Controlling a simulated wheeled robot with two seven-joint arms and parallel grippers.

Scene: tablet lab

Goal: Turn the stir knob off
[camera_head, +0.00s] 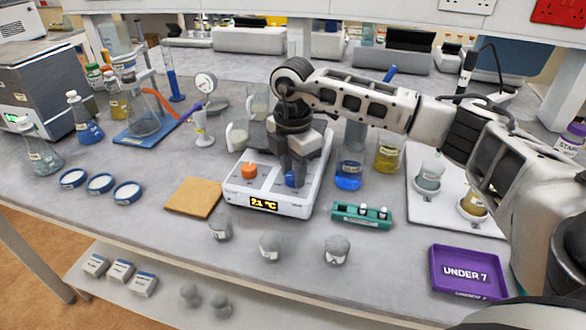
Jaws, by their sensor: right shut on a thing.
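A white hotplate stirrer (241,193) stands in the middle of the bench, its small display (264,203) lit with what looks like 21 °C. An orange knob (249,171) is on the left of its front panel, clear of my gripper. A blue knob (291,179) is on the right of the panel. My right gripper (297,178) points down over the panel and is shut on the blue knob, which its fingers partly cover. The knob's markings are too small to read. My left gripper is not in view.
A tan board (194,197) lies left of the stirrer. A blue-filled beaker (348,174) and a green rack (362,215) stand close on its right. Grey-capped jars (270,247) line the front. A purple tray (467,273) is at the front right.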

